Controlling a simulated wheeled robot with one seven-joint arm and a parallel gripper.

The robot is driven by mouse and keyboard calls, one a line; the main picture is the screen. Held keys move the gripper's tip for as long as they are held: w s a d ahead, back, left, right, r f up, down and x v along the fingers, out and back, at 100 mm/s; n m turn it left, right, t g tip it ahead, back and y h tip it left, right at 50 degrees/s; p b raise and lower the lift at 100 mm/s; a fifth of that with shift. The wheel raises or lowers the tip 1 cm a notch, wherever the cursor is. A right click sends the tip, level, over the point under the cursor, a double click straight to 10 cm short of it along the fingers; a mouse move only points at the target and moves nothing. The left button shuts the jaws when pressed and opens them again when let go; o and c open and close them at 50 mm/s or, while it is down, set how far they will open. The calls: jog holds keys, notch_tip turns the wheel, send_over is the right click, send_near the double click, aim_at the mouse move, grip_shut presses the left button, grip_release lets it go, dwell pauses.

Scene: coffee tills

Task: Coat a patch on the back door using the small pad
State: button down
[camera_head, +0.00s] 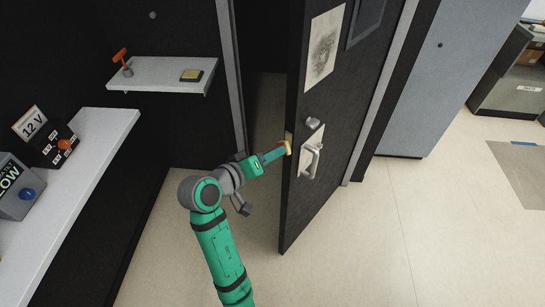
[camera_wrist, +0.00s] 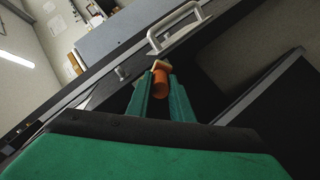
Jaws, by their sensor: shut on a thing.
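The back door (camera_head: 325,130) is dark and stands ajar, with a silver pull handle (camera_head: 311,160) on a pale plate and a knob (camera_head: 314,123) above it. My gripper (camera_head: 282,152) is at the door's free edge, left of the handle. It is shut on the small pad, whose orange handle (camera_wrist: 160,83) sits between the fingers in the wrist view, with a paler head (camera_wrist: 162,65) beyond the fingertips. The head is close to the door edge; I cannot tell whether it touches. The pull handle also shows in the wrist view (camera_wrist: 180,22).
A wall shelf (camera_head: 150,74) holds an orange-handled tool (camera_head: 121,58) and a yellow block on a dark base (camera_head: 191,75). A white counter (camera_head: 85,165) with control boxes (camera_head: 60,145) stands at left. The floor right of the door is clear.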

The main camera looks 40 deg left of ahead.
jog(key=shift+r, duration=0.15)
jog(key=shift+r, duration=1.25)
jog(key=shift+r, duration=1.25)
jog(key=shift+f, duration=1.35)
jog(key=shift+f, duration=1.25)
